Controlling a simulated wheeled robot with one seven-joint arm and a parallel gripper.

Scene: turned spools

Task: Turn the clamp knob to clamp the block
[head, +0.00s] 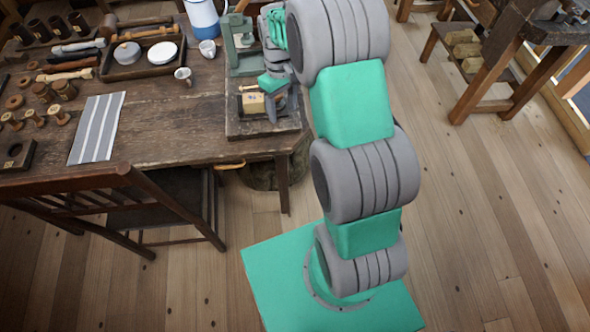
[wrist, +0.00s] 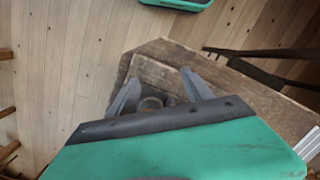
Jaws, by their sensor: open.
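A pale wooden block (head: 253,103) sits in a small fixture on the wooden board (head: 262,128) at the right end of the workbench. My gripper (head: 278,108) reaches down at the right side of the block, its fingers close to the fixture. In the wrist view my gripper (wrist: 158,88) is open, with its two grey fingers spread apart. A small round brownish part (wrist: 151,103) shows between the fingers near their base. I cannot tell whether it is the clamp knob or whether a finger touches it. My arm and gripper hide part of the fixture in the head view.
A green upright frame (head: 238,50) stands just behind the block. A chair (head: 110,185) stands at the bench's front.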

